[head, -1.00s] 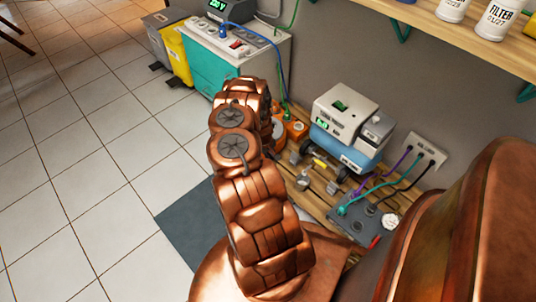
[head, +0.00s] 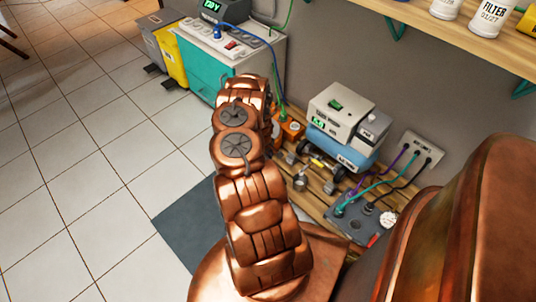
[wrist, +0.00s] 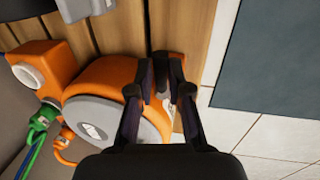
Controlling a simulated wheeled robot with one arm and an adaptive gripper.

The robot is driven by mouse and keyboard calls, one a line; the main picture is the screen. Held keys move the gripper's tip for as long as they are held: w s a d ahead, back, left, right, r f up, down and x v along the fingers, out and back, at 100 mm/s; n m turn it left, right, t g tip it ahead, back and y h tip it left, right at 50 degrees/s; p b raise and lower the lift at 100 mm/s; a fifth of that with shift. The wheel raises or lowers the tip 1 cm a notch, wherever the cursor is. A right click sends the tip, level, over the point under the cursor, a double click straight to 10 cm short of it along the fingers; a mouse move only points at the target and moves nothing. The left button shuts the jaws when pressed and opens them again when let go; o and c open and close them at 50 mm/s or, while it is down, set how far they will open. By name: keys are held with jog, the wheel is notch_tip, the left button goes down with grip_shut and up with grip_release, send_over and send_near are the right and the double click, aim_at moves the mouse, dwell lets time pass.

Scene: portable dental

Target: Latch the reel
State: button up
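The reel (wrist: 105,90) is orange with a large grey disc (wrist: 100,125) on its face, and it sits on wooden slats in the wrist view. My gripper (wrist: 162,68) has its two dark fingers apart, over the reel's right edge. A small pale part (wrist: 166,104) and a bit of orange show between the fingers. I cannot tell whether the fingers touch them. In the head view my arm hides the gripper and most of the reel.
An orange box (wrist: 38,68) with green and blue cables stands left of the reel. A grey-and-blue machine (head: 340,120) and a socket plate (head: 421,148) are along the wall. A teal cabinet (head: 207,72) stands farther back. The tiled floor (head: 90,150) at left is clear.

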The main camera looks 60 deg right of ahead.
jog(key=o, duration=0.4)
jog(key=shift+r, duration=0.1)
notch_tip(320, 180, up, 12)
jog(key=a, duration=0.2)
jog(key=shift+w+a+f, duration=0.15)
jog(key=shift+w+f, duration=0.1)
jog(key=shift+w, duration=0.05)
dwell(0.5)
dwell(0.5)
